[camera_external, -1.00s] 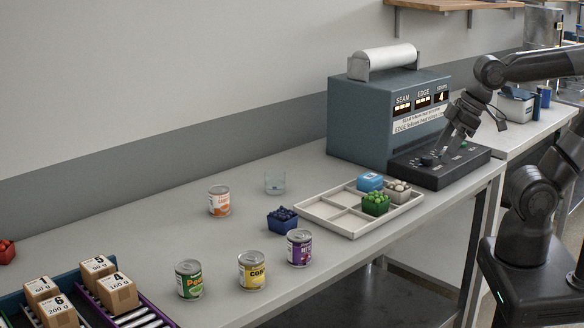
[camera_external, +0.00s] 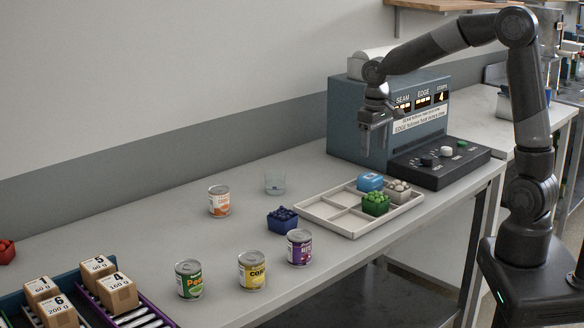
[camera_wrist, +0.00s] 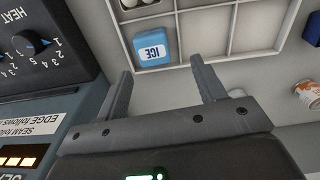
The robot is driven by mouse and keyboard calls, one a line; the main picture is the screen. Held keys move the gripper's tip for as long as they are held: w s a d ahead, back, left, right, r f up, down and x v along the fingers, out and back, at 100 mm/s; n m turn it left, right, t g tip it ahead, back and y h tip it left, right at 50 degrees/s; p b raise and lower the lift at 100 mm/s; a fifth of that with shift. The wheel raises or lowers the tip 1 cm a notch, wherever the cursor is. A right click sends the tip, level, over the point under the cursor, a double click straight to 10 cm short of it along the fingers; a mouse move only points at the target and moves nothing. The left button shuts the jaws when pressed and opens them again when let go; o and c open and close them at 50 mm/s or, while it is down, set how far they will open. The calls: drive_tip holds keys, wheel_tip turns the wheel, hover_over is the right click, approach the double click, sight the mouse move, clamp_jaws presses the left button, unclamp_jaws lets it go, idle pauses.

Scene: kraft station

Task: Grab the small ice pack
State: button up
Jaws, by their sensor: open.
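My gripper (camera_external: 377,146) points down above the counter, in front of the blue-grey machine, clearly higher than the ice pack. Its two fingers (camera_wrist: 160,78) are apart, with nothing between them.
A green-filled container (camera_external: 376,204) and a container of pale round items (camera_external: 397,191) sit in the tray near the ice pack. The machine (camera_external: 350,130) with its dark control panel (camera_external: 438,172) stands close behind and right. Cans and a glass (camera_external: 275,184) stand left.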

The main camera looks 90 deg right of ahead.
sight(370, 176)
drive_tip(key=shift+d+f, duration=0.65)
drive_tip(key=shift+d, duration=0.35)
drive_tip(key=f, duration=1)
drive_tip(key=shift+d+f, duration=0.3)
drive_tip(key=shift+f, duration=0.05)
drive_tip(key=shift+c, duration=0.4)
drive_tip(key=c, duration=0.7)
drive_tip(key=shift+r, duration=0.1)
